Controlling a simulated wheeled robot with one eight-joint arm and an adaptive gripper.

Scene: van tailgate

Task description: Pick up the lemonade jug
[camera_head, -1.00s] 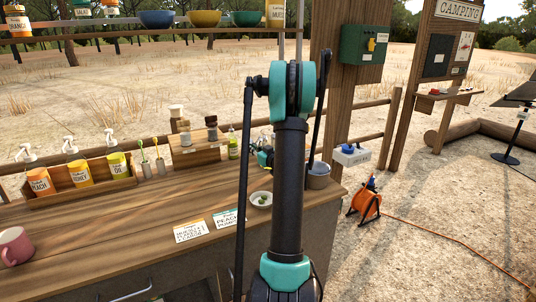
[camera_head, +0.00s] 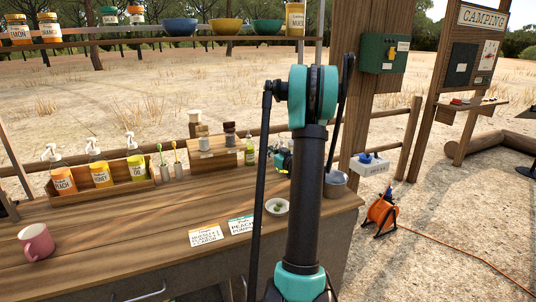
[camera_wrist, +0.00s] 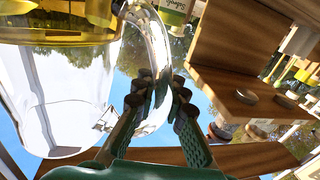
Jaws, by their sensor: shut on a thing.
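The lemonade jug (camera_wrist: 95,30) is a clear glass vessel with yellow liquid, close up at the upper left of the wrist view, which looks upside down. Its clear curved handle (camera_wrist: 158,45) runs down to my gripper (camera_wrist: 163,90). My gripper's dark, ridged fingers are shut on the handle. In the head view my gripper (camera_head: 284,160) shows only partly, over the right part of the counter. My arm hides most of the jug there, and I cannot tell whether its base touches the counter.
On the wooden counter (camera_head: 120,225) are a pink mug (camera_head: 37,242), a pump-bottle crate (camera_head: 105,193), a small bowl (camera_head: 277,206), label cards (camera_head: 206,236) and a grey bucket (camera_head: 334,183). A shelf (camera_head: 120,34) with bowls and jars hangs above. The counter's middle is clear.

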